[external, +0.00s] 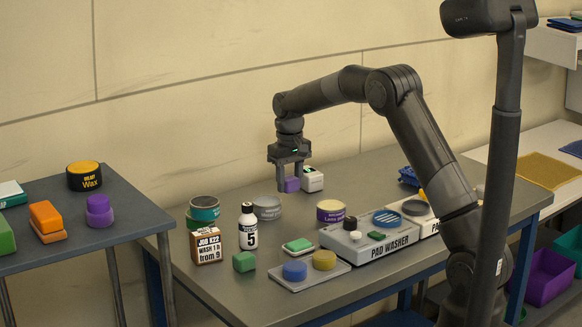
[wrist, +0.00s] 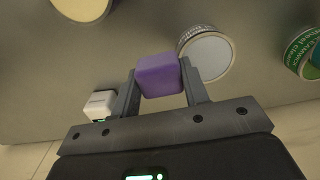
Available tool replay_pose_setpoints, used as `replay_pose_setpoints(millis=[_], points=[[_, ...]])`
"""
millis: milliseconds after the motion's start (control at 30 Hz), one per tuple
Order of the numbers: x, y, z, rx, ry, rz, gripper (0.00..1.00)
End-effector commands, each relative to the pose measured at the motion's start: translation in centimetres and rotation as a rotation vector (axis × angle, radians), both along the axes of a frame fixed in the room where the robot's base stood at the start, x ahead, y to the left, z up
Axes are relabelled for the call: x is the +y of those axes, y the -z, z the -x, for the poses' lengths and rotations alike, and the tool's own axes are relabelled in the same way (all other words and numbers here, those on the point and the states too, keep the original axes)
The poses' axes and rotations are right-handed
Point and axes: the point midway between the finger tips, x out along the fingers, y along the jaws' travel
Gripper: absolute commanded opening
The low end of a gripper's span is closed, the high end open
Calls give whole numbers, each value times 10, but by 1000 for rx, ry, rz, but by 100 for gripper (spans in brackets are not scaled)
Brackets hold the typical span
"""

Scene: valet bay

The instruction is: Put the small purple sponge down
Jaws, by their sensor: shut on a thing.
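The small purple sponge (wrist: 160,75) is a rounded block held between the two fingers of my gripper (wrist: 160,90) in the wrist view. In the external view my gripper (external: 291,178) points down over the back part of the grey table, and the purple sponge (external: 291,185) shows between its fingertips. I cannot tell whether the sponge touches the table top (external: 366,176). A small white box (external: 313,179) stands just to the right of the gripper.
A grey tin (external: 267,208) and a tin with a purple label (external: 331,212) stand in front of the gripper. A white bottle (external: 248,226), a box (external: 207,246) and a pad washer (external: 368,243) are nearer the front. Bare table lies right of the white box.

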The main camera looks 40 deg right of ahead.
Motion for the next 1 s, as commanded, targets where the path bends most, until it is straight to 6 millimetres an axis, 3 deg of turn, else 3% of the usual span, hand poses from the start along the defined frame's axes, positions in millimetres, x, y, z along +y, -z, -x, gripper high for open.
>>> replay_pose_setpoints(millis=[333, 467, 567, 667, 833, 1000], points=[[-1, 1, -1, 0, 1, 0, 20], [-15, 0, -7, -1, 21, 0, 20], [-42, -2, -18, -1, 61, 0, 20], [-85, -5, -31, -1, 121, 0, 20], [-169, -10, -46, -2, 233, 0, 20], [-254, -14, -45, -2, 344, 0, 20]])
